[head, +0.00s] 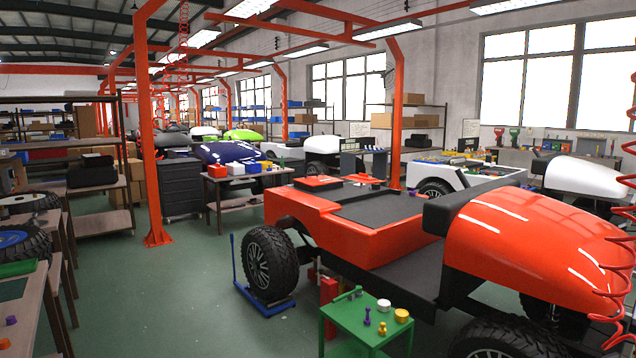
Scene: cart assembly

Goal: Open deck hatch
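The orange-red cart (345,240) stands at the right of the head view, with its rounded front body (530,235) toward the right edge. A flat dark panel (382,207) lies in the top of its rear deck. I cannot tell which of these is the deck hatch; none looks clearly lifted. Neither of my grippers is in view.
A green side table (368,322) with small parts stands before the cart. A blue wheel dolly (262,303) is under the rear wheel (270,263). An orange post (153,150) rises at left. The green floor (165,290) between the left benches and cart is clear.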

